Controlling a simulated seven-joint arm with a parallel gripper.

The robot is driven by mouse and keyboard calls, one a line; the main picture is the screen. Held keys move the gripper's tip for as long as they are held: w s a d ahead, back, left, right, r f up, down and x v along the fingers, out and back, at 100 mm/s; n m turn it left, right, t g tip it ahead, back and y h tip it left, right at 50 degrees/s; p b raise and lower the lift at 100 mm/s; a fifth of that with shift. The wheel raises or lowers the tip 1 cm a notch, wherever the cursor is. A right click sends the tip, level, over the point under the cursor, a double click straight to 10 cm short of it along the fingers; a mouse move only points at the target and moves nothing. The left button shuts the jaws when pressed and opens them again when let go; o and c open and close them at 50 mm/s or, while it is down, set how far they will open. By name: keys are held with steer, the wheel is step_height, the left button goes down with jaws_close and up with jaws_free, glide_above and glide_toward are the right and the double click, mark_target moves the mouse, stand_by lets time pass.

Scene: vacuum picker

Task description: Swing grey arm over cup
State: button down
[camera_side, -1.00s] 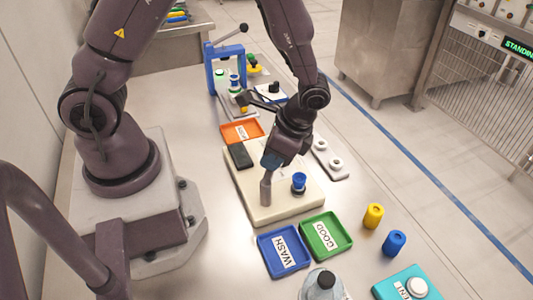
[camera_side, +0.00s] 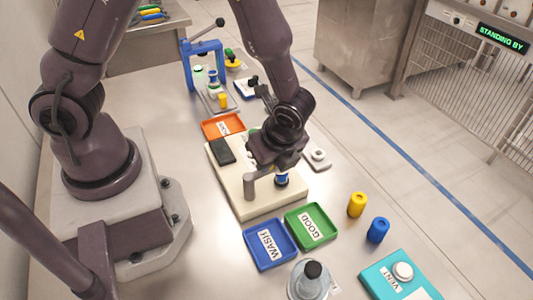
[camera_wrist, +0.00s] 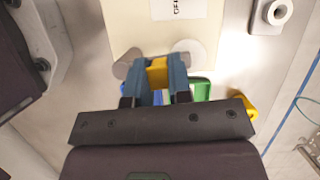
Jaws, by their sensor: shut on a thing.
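The grey arm's post (camera_side: 249,188) stands near the front of a cream base, and the arm reaches from its top to the right, towards the blue cup (camera_side: 281,180). Whether the arm's end is right over the cup is hidden by my gripper. In the wrist view the blue fingers of my gripper (camera_wrist: 157,76) are shut on a yellow part (camera_wrist: 157,70) beside the grey post top (camera_wrist: 127,63); I take it as part of the grey arm.
A blue WASH tray (camera_side: 248,239) and a green GOOD tray (camera_side: 328,223) lie in front of the base. A yellow cylinder (camera_side: 357,205), a blue cylinder (camera_side: 378,230) and a turquoise button box (camera_side: 372,275) are to the right. An orange tray (camera_side: 208,131) and blue press (camera_side: 187,70) are behind.

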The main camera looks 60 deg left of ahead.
steer(key=shift+d+m, duration=0.2)
steer(key=shift+m, duration=0.4)
steer(key=shift+d+t, duration=0.1)
steer(key=shift+t, duration=0.2)
steer(key=c, duration=1)
jaws_free()
steer(key=shift+c, duration=0.2)
steer(key=v, duration=1.3)
